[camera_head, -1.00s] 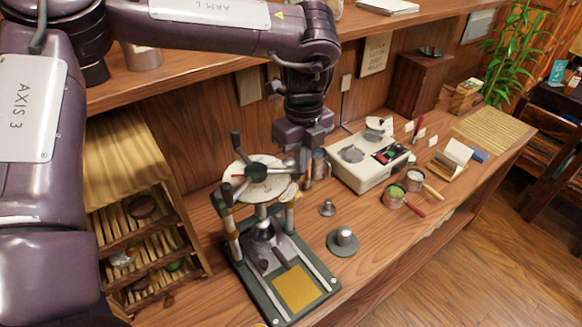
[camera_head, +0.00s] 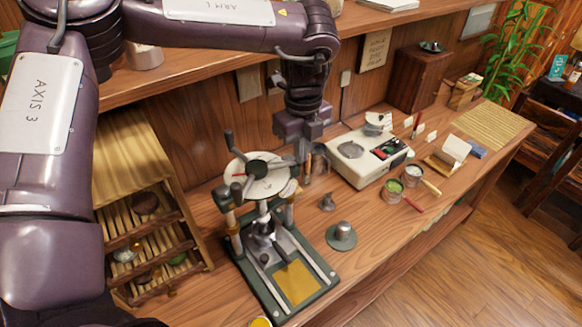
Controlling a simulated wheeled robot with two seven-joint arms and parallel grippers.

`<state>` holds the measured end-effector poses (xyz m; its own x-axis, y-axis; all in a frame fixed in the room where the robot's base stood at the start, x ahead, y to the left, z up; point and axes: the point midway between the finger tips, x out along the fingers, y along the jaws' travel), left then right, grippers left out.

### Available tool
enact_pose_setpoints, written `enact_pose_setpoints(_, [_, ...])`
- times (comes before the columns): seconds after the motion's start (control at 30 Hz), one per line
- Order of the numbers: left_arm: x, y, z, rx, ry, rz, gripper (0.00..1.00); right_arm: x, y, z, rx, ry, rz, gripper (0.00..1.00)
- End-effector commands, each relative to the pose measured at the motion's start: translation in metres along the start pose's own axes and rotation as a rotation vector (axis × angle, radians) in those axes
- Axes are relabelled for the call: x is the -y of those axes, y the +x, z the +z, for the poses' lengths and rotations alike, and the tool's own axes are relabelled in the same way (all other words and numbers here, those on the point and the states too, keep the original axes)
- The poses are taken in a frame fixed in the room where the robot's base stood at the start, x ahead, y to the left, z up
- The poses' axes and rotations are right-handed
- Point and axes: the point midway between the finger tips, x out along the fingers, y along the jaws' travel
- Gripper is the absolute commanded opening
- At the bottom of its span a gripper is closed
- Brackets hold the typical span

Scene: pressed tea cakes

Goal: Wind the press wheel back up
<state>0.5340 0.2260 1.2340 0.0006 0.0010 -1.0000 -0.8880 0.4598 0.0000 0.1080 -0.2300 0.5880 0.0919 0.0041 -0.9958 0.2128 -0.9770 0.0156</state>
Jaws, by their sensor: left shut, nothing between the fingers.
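The press (camera_head: 288,292) stands on the counter, with a dark green base, two posts and a yellow square plate at its front. Its pale round press wheel (camera_head: 262,184) lies on top, with a dark hub, a red mark and dark handles sticking out. My left gripper (camera_head: 303,168) points down at the wheel's right rim. Its fingers are shut and look empty; they are partly blurred against the press, so I cannot tell whether they touch a handle. My right gripper is not in view.
A wooden rack (camera_head: 150,250) stands left of the press. A small grey weight (camera_head: 342,237) and a small cone-shaped piece (camera_head: 327,202) lie right of it. A cream box (camera_head: 365,165) and two small pots stand farther right.

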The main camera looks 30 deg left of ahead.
Motion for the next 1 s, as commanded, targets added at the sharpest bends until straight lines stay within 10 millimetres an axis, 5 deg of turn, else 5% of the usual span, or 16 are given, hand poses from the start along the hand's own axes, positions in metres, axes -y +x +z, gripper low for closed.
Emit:
enact_pose_setpoints(0.57, [0.009, -0.001, 0.013, 0.001, -0.002, -0.002, 0.00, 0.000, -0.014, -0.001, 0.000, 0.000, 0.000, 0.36])
enact_pose_setpoints(1.0, [0.005, 0.001, -0.002, 0.000, 0.002, -0.001, 0.00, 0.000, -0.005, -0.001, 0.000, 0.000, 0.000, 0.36])
